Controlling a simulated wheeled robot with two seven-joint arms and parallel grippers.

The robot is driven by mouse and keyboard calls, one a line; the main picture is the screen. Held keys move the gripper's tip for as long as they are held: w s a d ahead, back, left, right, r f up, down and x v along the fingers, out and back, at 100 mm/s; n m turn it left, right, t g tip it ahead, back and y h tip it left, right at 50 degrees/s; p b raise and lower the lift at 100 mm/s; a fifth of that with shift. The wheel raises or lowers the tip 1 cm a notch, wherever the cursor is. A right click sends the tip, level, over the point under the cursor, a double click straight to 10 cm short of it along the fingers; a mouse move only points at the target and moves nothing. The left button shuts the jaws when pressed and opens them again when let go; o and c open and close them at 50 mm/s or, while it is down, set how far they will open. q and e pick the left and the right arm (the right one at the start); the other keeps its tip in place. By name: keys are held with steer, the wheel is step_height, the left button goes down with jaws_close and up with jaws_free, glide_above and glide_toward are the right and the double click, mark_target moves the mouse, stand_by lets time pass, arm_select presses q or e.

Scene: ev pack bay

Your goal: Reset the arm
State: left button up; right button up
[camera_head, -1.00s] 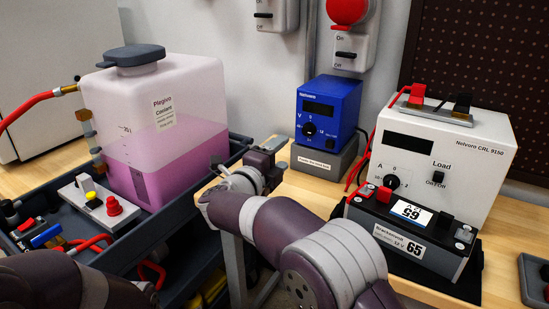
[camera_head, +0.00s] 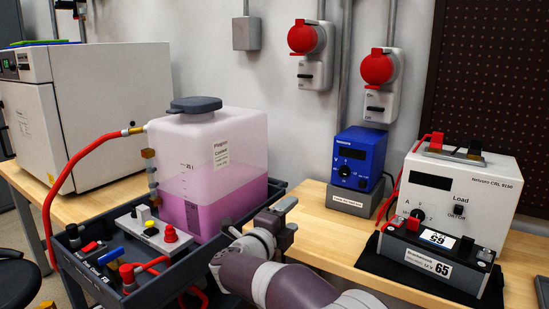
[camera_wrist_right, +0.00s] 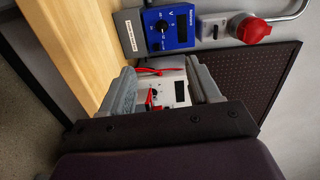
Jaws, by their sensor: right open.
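My right arm comes in from the bottom of the head view, and its gripper (camera_head: 284,218) is in the air in front of the bench, between the coolant cart and the blue supply. In the right wrist view the two grey fingers of this gripper (camera_wrist_right: 165,82) stand apart with nothing held between them. The white load tester (camera_wrist_right: 178,94) shows beyond the gap, at a distance. My left gripper is outside the views.
A coolant tank (camera_head: 215,165) with pink liquid stands on the dark cart (camera_head: 125,295) at left. The wooden bench (camera_head: 320,225) carries the blue supply (camera_head: 358,160), the load tester (camera_head: 490,185) and a battery (camera_head: 425,262). A white cabinet (camera_head: 105,100) stands at the back left.

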steer(key=a+f+n+g+y, duration=0.1)
steer(key=a+f+n+y, duration=0.7)
steer(key=f+n+y, duration=0.5)
steer(key=s+d+f+n+g, duration=0.2)
steer(key=s+f+n+g, duration=0.2)
steer(key=s+n, duration=0.3)
steer(key=s+d+f+n+g+h, duration=0.25)
steer(key=s+d+f+g, duration=0.2)
steer(key=s+d, duration=0.65)
steer(key=s+d+f+n+g+h, duration=0.1)
steer(key=s+d+f+n+g, duration=0.2)
steer(key=s+d+g, duration=0.7)
arm_select(q)
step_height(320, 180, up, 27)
steer(key=p, duration=2.7)
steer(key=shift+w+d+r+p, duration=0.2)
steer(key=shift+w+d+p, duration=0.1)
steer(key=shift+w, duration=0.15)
arm_select(e)
steer(key=s+r+m+t, duration=0.1)
steer(key=s+r+t, duration=0.2)
steer(key=r, duration=2.5)
steer(key=shift+s+d+r+m+t, duration=0.25)
steer(key=shift+d+m+t, duration=0.15)
steer(key=shift+t, duration=0.95)
